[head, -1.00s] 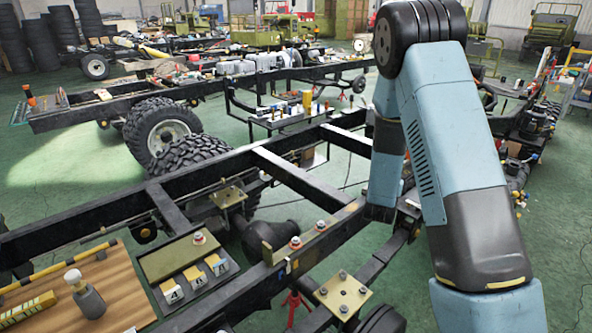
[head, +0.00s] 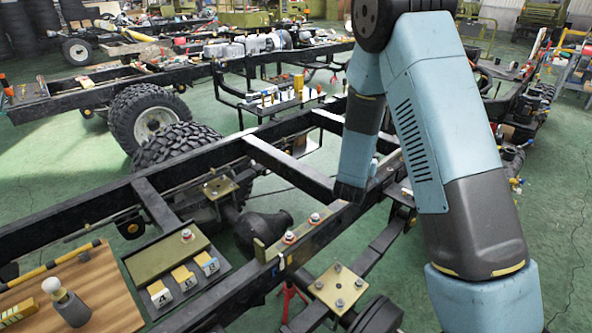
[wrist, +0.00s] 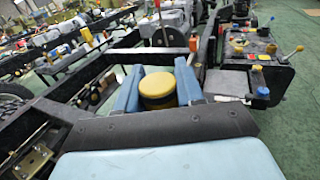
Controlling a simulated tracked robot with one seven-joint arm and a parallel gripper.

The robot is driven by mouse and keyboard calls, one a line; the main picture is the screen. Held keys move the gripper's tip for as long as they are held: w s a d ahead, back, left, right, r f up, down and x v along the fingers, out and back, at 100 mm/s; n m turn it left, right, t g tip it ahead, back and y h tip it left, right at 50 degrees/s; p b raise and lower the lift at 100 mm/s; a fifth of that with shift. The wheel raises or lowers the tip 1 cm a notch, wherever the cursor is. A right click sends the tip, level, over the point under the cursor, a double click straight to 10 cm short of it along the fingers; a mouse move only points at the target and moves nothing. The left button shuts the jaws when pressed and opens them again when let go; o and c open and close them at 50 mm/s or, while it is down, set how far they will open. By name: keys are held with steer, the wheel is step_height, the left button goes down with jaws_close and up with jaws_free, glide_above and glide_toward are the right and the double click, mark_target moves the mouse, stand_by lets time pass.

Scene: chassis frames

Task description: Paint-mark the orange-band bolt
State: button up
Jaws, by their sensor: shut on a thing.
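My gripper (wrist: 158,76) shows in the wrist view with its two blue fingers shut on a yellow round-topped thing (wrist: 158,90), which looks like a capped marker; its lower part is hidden. In the head view my forearm hides the gripper. Two bolts with reddish-orange bands stand on the near chassis rail, one nearer (head: 289,237) and one farther (head: 314,219). A third banded bolt (head: 187,235) stands on the tray with the numbered cards. At this size I cannot tell which band is orange and which is red.
The black chassis rail (head: 215,305) runs diagonally through the head view. An olive plate with several bolts (head: 338,287) sits beside it. A wooden board (head: 105,290) with a white-topped grey bottle (head: 70,306) lies at lower left. Tyres (head: 180,150) stand behind.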

steer(key=s+a+r+m+g+h, duration=0.1)
steer(key=s+a+h, duration=0.1)
steer(key=s+a, duration=0.75)
steer(key=s+a+r+m+h, duration=0.1)
steer(key=s+a+r, duration=0.1)
steer(key=s+a, duration=0.8)
steer(key=w+a+f, duration=0.3)
steer(key=f, duration=0.5)
steer(key=shift+r, duration=0.1)
steer(key=shift+s+f, duration=0.2)
steer(key=shift+f, duration=0.4)
stand_by(2.2)
steer(key=shift+r, duration=0.2)
steer(key=shift+r, duration=0.8)
